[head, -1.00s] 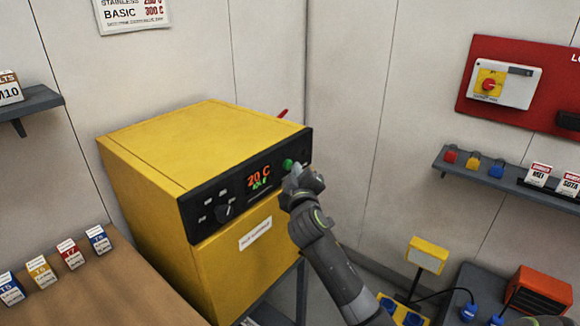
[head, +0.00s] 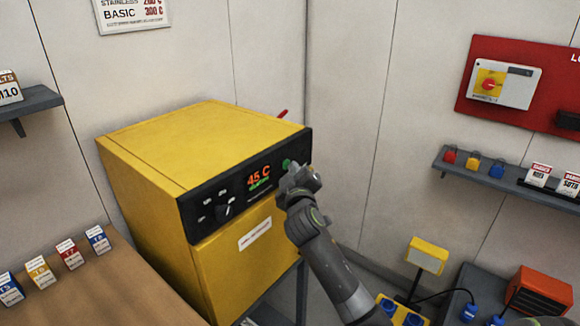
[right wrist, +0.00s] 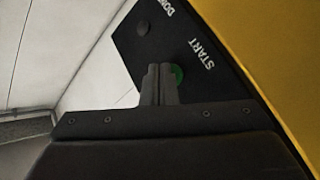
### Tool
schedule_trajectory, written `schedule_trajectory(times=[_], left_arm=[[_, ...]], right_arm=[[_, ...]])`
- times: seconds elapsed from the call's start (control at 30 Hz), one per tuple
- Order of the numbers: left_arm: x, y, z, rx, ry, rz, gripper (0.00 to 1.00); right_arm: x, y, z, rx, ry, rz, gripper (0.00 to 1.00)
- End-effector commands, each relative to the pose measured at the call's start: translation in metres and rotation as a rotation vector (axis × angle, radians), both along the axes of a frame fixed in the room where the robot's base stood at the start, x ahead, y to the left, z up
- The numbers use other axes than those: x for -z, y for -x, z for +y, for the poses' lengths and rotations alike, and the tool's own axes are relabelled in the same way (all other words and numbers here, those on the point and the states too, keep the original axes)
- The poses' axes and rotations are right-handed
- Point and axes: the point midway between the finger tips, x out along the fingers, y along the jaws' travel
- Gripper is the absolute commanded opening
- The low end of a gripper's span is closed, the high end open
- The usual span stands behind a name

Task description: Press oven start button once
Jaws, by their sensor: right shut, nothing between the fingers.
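The yellow oven (head: 215,145) stands against the back wall, with a black control panel (head: 238,188) on its front. Its display (head: 258,177) reads 45 C in orange with green text under it. The green start button (head: 287,163) is at the panel's right end, and it also shows in the right wrist view (right wrist: 177,74) beside the word START. My right gripper (head: 291,175) is shut and empty in front of the panel; in the right wrist view its fingertips (right wrist: 160,70) overlap the button's edge. I cannot tell whether they touch it. My left gripper is out of view.
A dark round knob or button (right wrist: 144,28) sits near the start button, by partly cut lettering. A wooden table (head: 110,285) with several tagged cards is at lower left. A shelf with padlocks (head: 473,163) and a red board (head: 520,85) are on the right wall.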

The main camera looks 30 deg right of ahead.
Motion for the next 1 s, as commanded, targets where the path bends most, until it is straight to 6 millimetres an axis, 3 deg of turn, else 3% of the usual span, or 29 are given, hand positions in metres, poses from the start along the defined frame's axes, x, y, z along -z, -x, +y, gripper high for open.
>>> schedule_trajectory(times=[0.43,0.8,1.0], left_arm=[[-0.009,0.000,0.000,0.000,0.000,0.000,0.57],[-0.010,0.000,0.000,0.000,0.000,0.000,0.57],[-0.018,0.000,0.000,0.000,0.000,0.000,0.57]], right_arm=[[-0.001,0.017,-0.006,-0.001,-0.001,-0.001,0.00],[0.000,0.019,-0.008,0.000,0.000,0.000,0.00],[-0.002,0.036,-0.015,0.001,0.003,0.000,0.00]])
